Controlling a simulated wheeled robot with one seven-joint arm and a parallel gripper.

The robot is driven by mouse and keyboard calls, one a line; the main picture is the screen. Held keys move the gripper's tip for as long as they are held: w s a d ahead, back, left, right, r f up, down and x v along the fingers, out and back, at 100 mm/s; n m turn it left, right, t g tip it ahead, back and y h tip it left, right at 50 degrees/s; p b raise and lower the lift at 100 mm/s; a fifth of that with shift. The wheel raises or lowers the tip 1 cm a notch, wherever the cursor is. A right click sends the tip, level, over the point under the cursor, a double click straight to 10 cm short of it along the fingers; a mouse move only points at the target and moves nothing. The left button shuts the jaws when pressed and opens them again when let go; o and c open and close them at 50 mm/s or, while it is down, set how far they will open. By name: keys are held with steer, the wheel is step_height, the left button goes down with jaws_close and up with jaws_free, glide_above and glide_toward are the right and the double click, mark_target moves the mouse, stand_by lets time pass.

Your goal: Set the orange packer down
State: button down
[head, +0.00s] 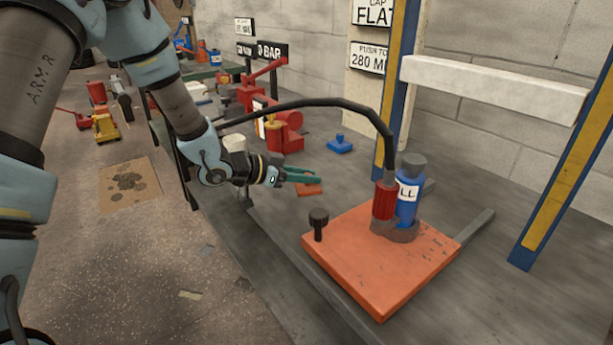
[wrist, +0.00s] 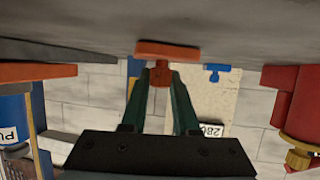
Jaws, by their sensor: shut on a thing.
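The orange packer (head: 308,189) shows in the head view as a small flat orange plate at the tips of my gripper's green fingers (head: 300,175). In the wrist view the packer (wrist: 167,50) has a wide plate with a narrower orange stem. My gripper (wrist: 160,82) is shut on that stem, one green finger on each side. The picture there is upside down, with the grey bench top (wrist: 100,20) along the upper edge. The plate lies very close to the bench top; I cannot tell whether it touches.
A large orange plate (head: 350,270) to the right bears a blue cylinder (head: 407,205) and a red cylinder (head: 384,200) with a black hose (head: 330,101). A red press-like tool (head: 285,130) and a small blue piece (head: 340,144) stand behind. Bare bench lies between.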

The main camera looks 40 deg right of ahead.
steer(key=c, duration=1.1)
jaws_free()
steer(key=shift+f, duration=0.15)
steer(key=o, duration=0.4)
steer(key=shift+o, duration=0.2)
steer(key=shift+r, duration=0.2)
steer(key=v, duration=1.2)
steer(key=shift+f, duration=0.1)
steer(key=shift+w+a, duration=0.1)
